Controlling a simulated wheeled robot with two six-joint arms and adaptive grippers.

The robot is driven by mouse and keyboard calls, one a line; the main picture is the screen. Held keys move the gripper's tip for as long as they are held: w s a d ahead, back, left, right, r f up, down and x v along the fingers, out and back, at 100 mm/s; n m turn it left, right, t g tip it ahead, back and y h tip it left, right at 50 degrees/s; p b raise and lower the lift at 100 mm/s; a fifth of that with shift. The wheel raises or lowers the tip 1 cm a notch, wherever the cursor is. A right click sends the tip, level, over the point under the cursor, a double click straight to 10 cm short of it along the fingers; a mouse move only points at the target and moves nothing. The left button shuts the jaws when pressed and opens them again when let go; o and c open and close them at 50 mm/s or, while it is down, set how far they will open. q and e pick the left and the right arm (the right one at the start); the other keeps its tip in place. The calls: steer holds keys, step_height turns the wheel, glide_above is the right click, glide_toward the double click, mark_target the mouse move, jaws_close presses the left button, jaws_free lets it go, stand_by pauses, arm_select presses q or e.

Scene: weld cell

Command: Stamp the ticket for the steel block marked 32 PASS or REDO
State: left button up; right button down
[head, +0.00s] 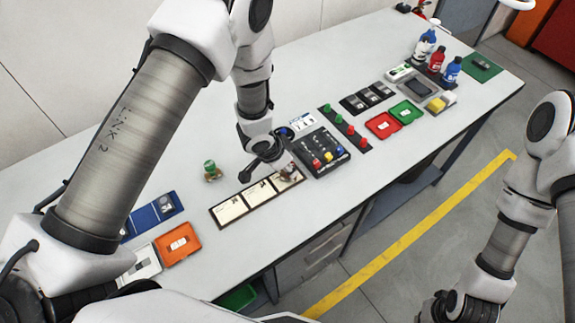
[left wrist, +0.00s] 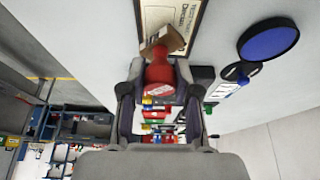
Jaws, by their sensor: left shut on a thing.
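My left gripper (head: 279,162) is shut on a red-handled stamp with a wooden base (left wrist: 160,72). It holds it over the right end of a dark ticket board (head: 243,202) carrying several cream tickets. In the left wrist view the wooden base overlaps a printed ticket (left wrist: 172,12); I cannot tell whether they touch. A green-handled stamp (head: 210,170) stands on the table left of the gripper. A round blue ink pad (left wrist: 268,36) lies beside the board. My right gripper (head: 450,305) is low at the right, off the table; its jaws are unclear. I cannot read a 32 on any block.
A blue tray with grey pieces (head: 140,222), an orange tray (head: 192,248) and a white tray (head: 126,278) lie at the left. A black panel with coloured knobs (head: 333,163), red (head: 372,121) and green (head: 402,122) trays and several bottles (head: 437,60) stand rightward. The back-left table is clear.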

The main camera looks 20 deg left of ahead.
arm_select(q)
steer(key=shift+s+a+r, duration=0.15)
steer(key=shift+s, duration=0.05)
steer(key=shift+w, duration=0.15)
steer(key=shift+f, duration=0.25)
steer(key=shift+f+b, duration=0.35)
steer(key=shift+b, duration=0.1)
stand_by(1.3)
steer(key=shift+s, duration=0.2)
